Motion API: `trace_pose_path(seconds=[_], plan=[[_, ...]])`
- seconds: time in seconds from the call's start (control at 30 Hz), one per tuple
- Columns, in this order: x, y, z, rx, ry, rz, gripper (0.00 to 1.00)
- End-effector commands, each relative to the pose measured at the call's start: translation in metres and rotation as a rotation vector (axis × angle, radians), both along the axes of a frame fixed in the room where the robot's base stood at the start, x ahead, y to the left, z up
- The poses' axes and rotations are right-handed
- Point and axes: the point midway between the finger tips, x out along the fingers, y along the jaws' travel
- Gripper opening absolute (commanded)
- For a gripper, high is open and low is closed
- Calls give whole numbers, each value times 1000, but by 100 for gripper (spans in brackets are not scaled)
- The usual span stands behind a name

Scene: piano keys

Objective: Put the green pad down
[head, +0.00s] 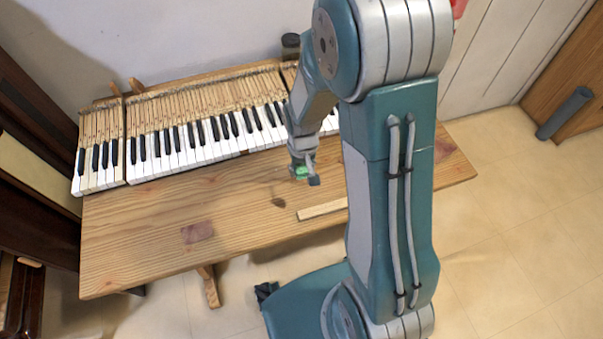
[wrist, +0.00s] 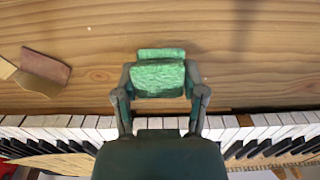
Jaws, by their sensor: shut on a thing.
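The green pad (head: 301,172) is in my gripper (head: 304,178), which hangs over the wooden table (head: 130,235) just in front of the piano keys in the head view. In the wrist view the green pad (wrist: 159,76) sits between the two fingers of my gripper (wrist: 159,84), which are shut on it. The piano keyboard (head: 180,140) lies along the back of the table, with white and black keys. The exact height of the pad above the table is hard to tell.
A light wooden strip (head: 322,209) lies on the table, partly hidden by my arm. A reddish-brown block (wrist: 45,67) lies at upper left in the wrist view. A dark cylinder (head: 290,44) stands behind the keyboard. The table's front left is mostly clear.

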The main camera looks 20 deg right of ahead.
Motion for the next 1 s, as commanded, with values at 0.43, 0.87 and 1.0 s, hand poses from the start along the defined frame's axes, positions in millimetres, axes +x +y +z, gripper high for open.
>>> trace_pose_path(seconds=[0.43,0.87,1.0], plan=[[0,2,-32,-1,1,-1,0],[-1,1,-43,-1,5,-1,0],[-1,0,-47,-1,7,-1,17]])
